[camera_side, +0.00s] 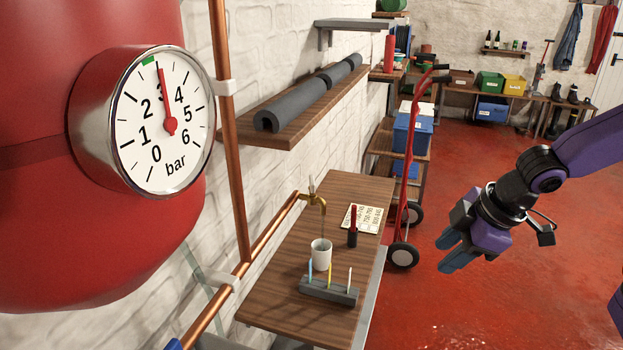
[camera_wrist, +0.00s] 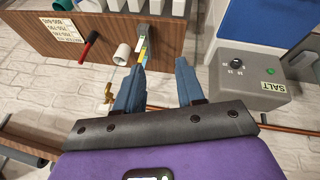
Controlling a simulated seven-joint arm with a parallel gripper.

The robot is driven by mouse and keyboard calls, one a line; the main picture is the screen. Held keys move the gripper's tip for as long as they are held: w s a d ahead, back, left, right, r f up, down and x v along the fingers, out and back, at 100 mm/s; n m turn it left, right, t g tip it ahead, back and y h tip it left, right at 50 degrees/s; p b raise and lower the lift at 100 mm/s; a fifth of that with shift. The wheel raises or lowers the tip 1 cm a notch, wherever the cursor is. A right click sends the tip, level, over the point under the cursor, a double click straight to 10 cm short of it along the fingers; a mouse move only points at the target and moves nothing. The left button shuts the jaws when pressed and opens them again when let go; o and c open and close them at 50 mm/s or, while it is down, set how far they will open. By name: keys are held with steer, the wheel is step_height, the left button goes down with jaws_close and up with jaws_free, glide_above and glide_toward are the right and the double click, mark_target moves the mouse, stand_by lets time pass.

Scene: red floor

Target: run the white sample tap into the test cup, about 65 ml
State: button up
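The tap (camera_side: 318,199) is brass-coloured with a small pale handle on top, on the copper pipe above the wooden bench; it also shows in the wrist view (camera_wrist: 108,92). The white cup (camera_side: 321,255) stands upright under the spout; it also shows in the wrist view (camera_wrist: 122,54). The cup's inside and level cannot be read. My gripper (camera_side: 447,254) is open and empty, well right of the bench, over the red floor. Its spread blue fingers show in the wrist view (camera_wrist: 160,66).
A grey rack (camera_side: 328,291) with coloured sticks stands in front of the cup. A red hand truck (camera_side: 413,160) stands behind. A grey SALT box (camera_wrist: 245,80) shows in the wrist view.

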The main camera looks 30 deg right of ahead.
steer(key=s+d+f+n+g+h, duration=0.1)
steer(key=s+d+f+n+h, duration=0.15)
steer(key=s, duration=0.25)
steer(key=n+t+h, duration=0.6)
steer(key=n+t, duration=0.7)
steer(key=n, duration=0.5)
glide_toward(312, 176)
steer(key=x, duration=1)
steer(key=shift+f, duration=0.35)
jaws_close()
